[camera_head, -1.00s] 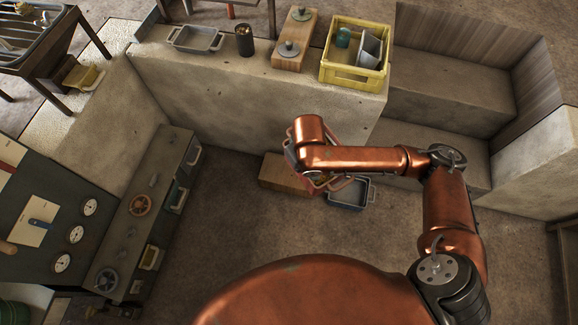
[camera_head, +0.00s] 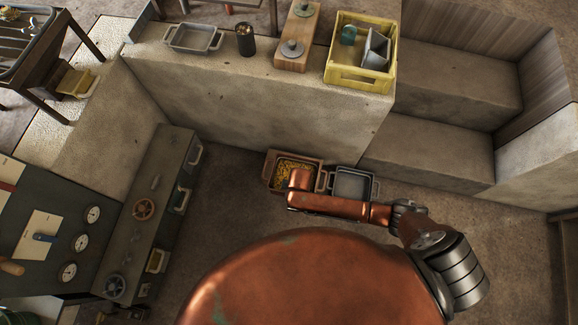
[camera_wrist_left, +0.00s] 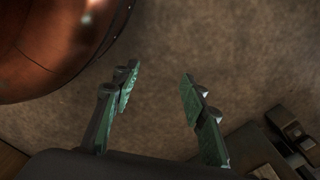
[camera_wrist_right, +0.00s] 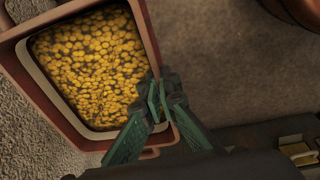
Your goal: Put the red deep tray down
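The red deep tray (camera_wrist_right: 150,40) has a pale inner rim and is full of small yellow pieces; it fills the left of the right wrist view. My left gripper (camera_wrist_left: 158,80) is open and empty above bare floor, outside the head view.
A grey tray (camera_head: 353,184) sits on the floor close right of the red tray. The concrete ledge (camera_head: 250,95) behind carries a yellow crate (camera_head: 361,79), another grey tray (camera_head: 194,38) and a dark cup (camera_head: 245,40). A control cabinet (camera_head: 150,205) stands left. Floor between is clear.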

